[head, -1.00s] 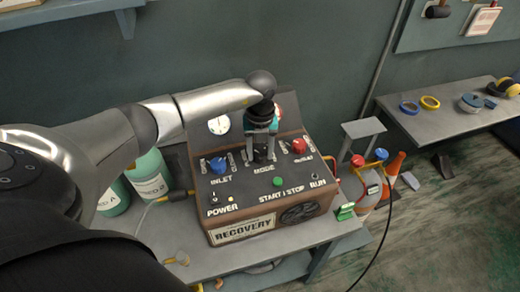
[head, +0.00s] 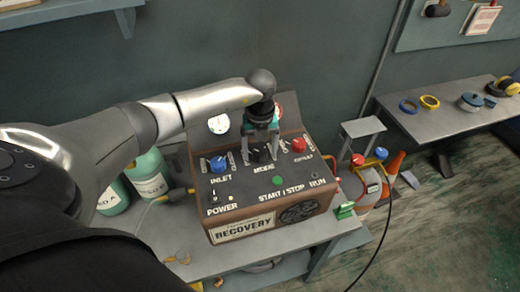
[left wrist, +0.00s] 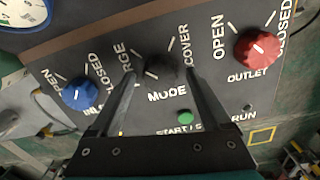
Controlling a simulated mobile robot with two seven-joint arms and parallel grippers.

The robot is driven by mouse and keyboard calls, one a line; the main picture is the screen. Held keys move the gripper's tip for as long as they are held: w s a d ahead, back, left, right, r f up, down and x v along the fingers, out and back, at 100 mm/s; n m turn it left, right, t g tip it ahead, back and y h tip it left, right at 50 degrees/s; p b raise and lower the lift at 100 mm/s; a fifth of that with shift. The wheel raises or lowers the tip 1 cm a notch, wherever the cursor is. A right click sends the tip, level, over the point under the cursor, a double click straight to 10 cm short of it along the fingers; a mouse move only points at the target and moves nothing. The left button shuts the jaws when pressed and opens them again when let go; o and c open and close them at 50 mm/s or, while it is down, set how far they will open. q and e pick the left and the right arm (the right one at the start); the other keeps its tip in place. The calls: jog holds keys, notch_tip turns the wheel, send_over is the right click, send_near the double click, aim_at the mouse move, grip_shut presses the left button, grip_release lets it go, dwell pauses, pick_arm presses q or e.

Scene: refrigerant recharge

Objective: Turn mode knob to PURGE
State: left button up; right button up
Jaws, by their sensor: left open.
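The black mode knob (head: 262,155) is in the middle of the recovery machine's sloped top panel, above the word MODE. In the left wrist view the mode knob (left wrist: 160,69) lies between PURGE on the left and RECOVERY on the right, both words partly covered by fingers. A short white mark shows at its left side; its exact pointing is hard to tell. My left gripper (head: 262,149) is open above the knob. In the left wrist view its fingers (left wrist: 160,75) stand on either side of the knob, apparently clear of it. My right gripper is not in view.
The blue inlet knob (head: 218,164) and red outlet knob (head: 299,145) flank the mode knob. The green start/stop button (head: 278,181) and power switch (head: 214,196) are in front.

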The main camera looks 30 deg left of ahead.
aim_at(260, 153)
pick_arm(q)
notch_tip(260, 153, up, 15)
jog(key=shift+r+b, duration=0.15)
jog(key=shift+b, duration=0.25)
jog(key=shift+s, duration=0.1)
dwell(0.5)
